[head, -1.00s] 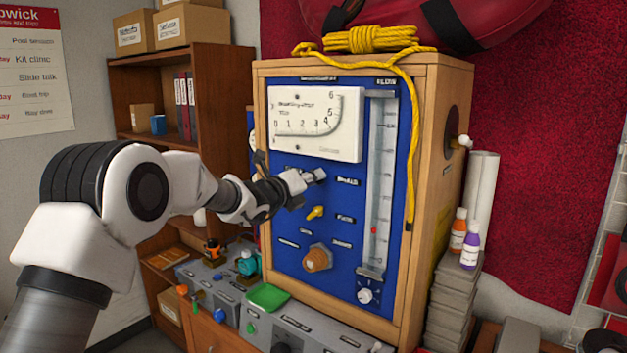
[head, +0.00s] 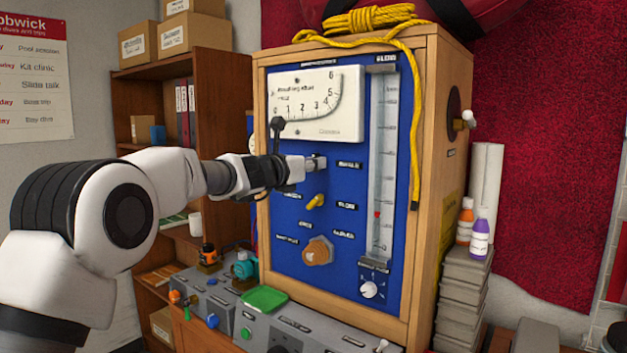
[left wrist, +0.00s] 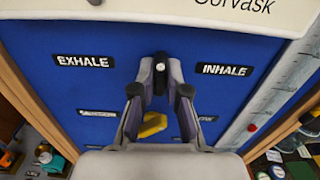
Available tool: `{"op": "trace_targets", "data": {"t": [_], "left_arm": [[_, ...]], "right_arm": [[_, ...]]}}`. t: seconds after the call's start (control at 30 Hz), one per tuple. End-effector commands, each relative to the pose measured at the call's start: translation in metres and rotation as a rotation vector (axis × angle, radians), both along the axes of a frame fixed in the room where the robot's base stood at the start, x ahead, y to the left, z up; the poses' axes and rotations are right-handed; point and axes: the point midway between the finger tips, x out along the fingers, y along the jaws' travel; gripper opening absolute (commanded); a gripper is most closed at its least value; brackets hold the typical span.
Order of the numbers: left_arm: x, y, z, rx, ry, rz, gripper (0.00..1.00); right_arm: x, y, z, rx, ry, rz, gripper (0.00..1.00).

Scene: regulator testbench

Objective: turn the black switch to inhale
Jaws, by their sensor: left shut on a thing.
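My left gripper (head: 318,162) reaches in from the left to the upper part of the blue panel (head: 375,290). In the left wrist view, its two fingers (left wrist: 160,88) are closed around the small black switch (left wrist: 160,74). The switch sits between the EXHALE label (left wrist: 83,61) on the left and the INHALE label (left wrist: 224,69) on the right. The visible part of the switch points roughly straight up, with a pale mark on it. The fingers hide most of the switch, and the gripper covers it in the head view. My right gripper is not in view.
A yellow knob (head: 316,201) sits just below the gripper, with an orange knob (head: 318,251) lower down. A white gauge (head: 318,104) is above, and a clear flow tube (head: 382,165) stands to the right. Yellow rope (head: 416,130) hangs over the panel's right side.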

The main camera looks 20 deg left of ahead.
Motion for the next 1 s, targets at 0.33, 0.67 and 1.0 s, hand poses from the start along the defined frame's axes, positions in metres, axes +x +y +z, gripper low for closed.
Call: {"op": "trace_targets", "data": {"t": [0.33,0.67,1.0], "left_arm": [[0.000,0.000,-0.007,0.309,-0.110,-0.001,0.00],[0.001,0.000,-0.005,0.581,-0.208,-0.001,0.00],[0.001,0.000,-0.004,0.747,-0.267,-0.001,0.00]], "right_arm": [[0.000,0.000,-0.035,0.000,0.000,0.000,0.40],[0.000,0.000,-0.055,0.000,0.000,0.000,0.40],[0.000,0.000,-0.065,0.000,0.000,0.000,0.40]]}}
